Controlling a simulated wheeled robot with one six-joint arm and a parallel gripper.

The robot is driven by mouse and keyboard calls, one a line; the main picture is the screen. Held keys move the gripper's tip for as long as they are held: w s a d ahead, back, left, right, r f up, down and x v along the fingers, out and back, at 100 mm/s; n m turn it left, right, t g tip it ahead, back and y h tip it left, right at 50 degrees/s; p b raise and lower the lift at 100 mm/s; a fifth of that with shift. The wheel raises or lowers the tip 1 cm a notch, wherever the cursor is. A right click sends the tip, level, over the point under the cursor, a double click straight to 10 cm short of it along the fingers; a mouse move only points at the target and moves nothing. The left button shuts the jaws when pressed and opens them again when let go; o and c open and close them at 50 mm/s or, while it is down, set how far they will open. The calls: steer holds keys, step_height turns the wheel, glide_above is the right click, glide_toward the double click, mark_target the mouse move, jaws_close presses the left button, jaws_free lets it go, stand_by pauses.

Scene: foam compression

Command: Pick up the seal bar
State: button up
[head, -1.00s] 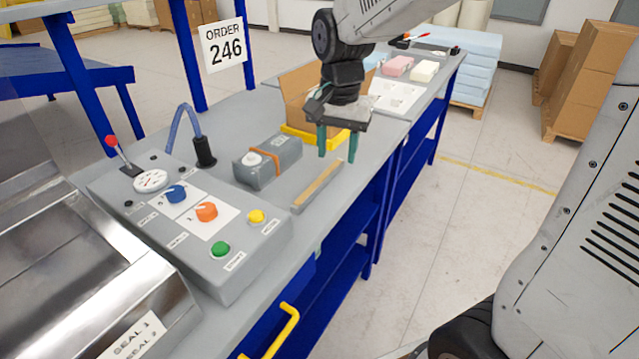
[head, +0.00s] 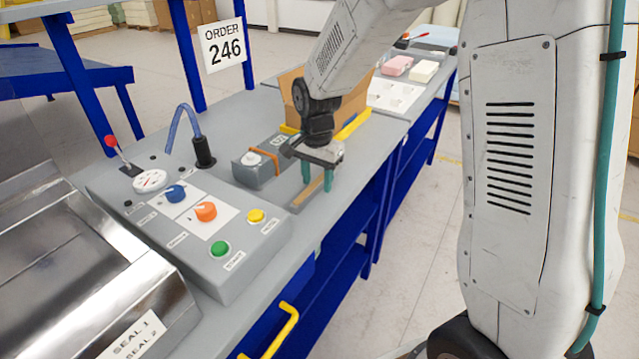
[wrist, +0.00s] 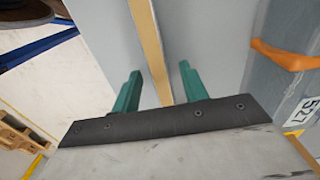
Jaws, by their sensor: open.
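The seal bar (head: 306,194) is a thin grey bar with a tan strip along its top. It lies flat on the grey bench near the front edge. My gripper (head: 316,186) is open and empty, pointing down over the bar's far part. In the wrist view, the tan strip of the bar (wrist: 149,40) runs between the two green fingers of my gripper (wrist: 160,72). The fingers are apart from the strip on both sides. I cannot tell how far above the bench the fingertips are.
A grey block with an orange band (head: 252,172) stands just left of the bar; it also shows in the wrist view (wrist: 281,75). The control box (head: 190,235) with buttons is nearer. A cardboard box (head: 350,105) and yellow-edged tray stand behind my gripper.

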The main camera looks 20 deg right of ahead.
steer(key=shift+f, duration=0.1)
jaws_close()
